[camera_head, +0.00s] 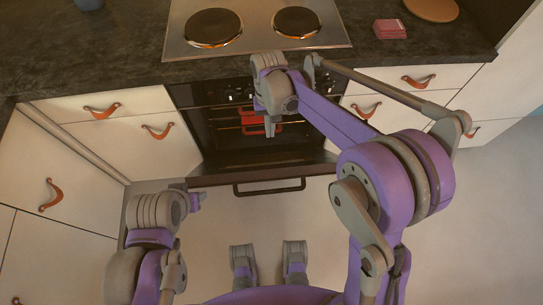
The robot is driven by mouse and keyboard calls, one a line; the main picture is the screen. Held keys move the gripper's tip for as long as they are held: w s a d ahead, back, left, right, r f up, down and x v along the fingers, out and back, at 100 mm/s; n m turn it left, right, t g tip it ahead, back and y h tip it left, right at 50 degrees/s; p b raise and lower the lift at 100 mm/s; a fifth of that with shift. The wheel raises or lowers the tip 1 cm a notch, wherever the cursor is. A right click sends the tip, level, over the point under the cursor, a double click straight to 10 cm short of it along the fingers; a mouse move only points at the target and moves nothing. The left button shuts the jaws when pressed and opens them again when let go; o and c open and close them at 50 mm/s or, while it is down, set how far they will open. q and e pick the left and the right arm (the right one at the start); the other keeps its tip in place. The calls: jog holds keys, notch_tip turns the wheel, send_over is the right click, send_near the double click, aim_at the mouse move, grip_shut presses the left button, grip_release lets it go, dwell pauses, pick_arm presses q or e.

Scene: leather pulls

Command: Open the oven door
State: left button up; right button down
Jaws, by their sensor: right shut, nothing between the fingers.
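The oven (215,120) is under the counter, below the cooktop. Its door (262,160) is open, hinged downward and tilted out toward me, with the dark handle (270,189) along its near edge. The interior shows, with an orange-red glow or rack in it. My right gripper (270,127) is in front of the oven opening, above the open door and apart from the handle. It is shut and empty, partly hidden by its own wrist. My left gripper (197,200) is low at the left, near the left end of the door; its fingers are not clear.
White drawers and cabinets with leather pulls (158,131) flank the oven. The cooktop (253,27) has two burners. A red box (390,29) and a round wooden board (432,9) lie on the dark counter (120,50). The floor (480,230) at right is clear.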

jog(key=b, duration=0.1)
send_near(272, 169)
notch_tip(272, 169, down, 3)
jog(key=w, duration=0.3)
jog(key=s+f, duration=0.2)
jog(key=shift+s+a+f, duration=0.1)
jog(key=shift+s+f, duration=0.25)
jog(key=shift+s, duration=0.05)
jog(key=shift+s+f, duration=0.25)
jog(key=shift+s, duration=0.15)
jog(key=shift+b, duration=0.3)
